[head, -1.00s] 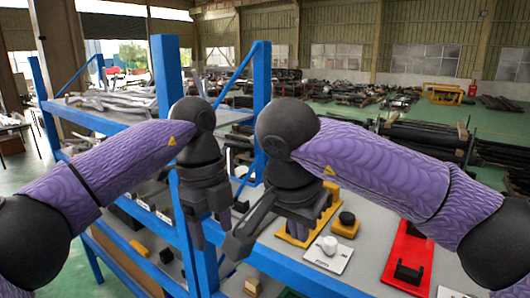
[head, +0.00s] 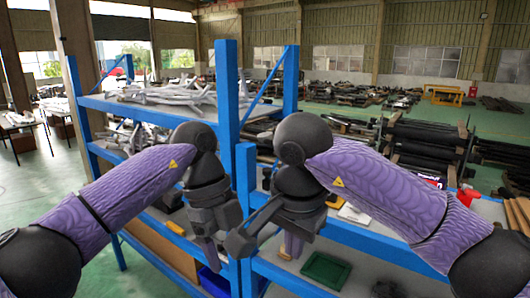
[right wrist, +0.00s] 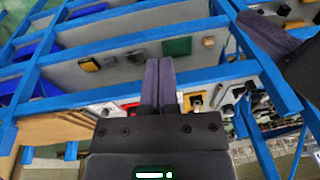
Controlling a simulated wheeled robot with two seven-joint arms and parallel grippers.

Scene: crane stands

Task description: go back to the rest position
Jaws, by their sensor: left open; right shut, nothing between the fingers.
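My two arms with purple sleeves reach in from both sides in the head view. My left gripper (head: 212,248) hangs downward in front of the blue shelf frame, open and empty. My right gripper (head: 292,246) hangs just to its right, also pointing down, and is shut with nothing in it. The right wrist view shows its dark fingers (right wrist: 158,78) together above the shelves. The two grippers are close side by side, with a narrow gap between the hands.
Blue shelving (head: 228,100) stands right in front, its posts and rails close behind both grippers. Metal parts (head: 165,95) lie on its upper shelf. A green tray (head: 325,270) lies on a lower shelf. Open green floor (head: 40,190) is at the left.

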